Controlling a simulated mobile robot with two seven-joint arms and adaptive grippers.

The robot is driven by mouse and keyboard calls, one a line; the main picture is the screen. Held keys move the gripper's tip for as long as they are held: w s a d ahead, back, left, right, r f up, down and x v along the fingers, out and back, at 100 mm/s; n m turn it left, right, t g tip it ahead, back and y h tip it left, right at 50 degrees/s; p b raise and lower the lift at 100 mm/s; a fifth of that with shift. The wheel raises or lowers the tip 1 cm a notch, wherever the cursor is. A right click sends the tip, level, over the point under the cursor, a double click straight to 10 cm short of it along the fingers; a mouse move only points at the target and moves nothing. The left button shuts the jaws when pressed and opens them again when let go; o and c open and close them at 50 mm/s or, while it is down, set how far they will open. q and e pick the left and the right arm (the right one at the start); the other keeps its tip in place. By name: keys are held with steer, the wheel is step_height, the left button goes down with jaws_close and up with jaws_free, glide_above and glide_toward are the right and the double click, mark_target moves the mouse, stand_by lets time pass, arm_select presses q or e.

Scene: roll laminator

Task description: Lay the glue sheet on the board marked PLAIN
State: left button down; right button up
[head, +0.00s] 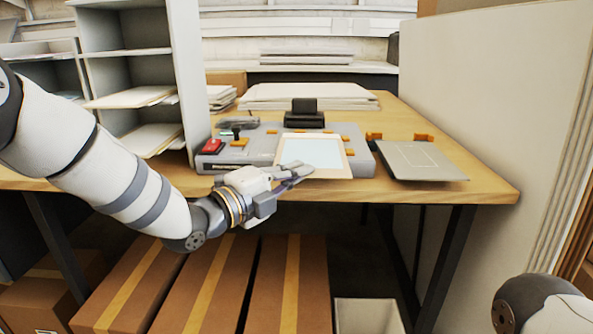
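A pale blue sheet with a cream border (314,152) is at the front of the grey laminator, overlapping its front edge. It may be the glue sheet; no label is readable. My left gripper (300,170) is at the sheet's lower left corner, its fingers overlapping that corner. Whether they grip it cannot be told. A flat grey board (420,161) with a faint rectangle outlined on it lies on the table at the right. No PLAIN marking is legible. My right gripper is out of view; only part of my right arm shows at bottom right.
The laminator (245,150) has a red switch (212,146) and orange blocks. Two orange pieces (424,137) stand behind the board. White sheets (310,95) are stacked at the back. A shelf unit (188,70) stands left and a pale partition (490,110) right. Cartons (215,285) sit below.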

arm_select(q)
steer(key=shift+f, duration=0.1)
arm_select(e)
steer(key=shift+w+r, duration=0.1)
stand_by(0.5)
arm_select(q)
steer(key=c, duration=2.3)
jaws_free()
steer(key=o, duration=0.6)
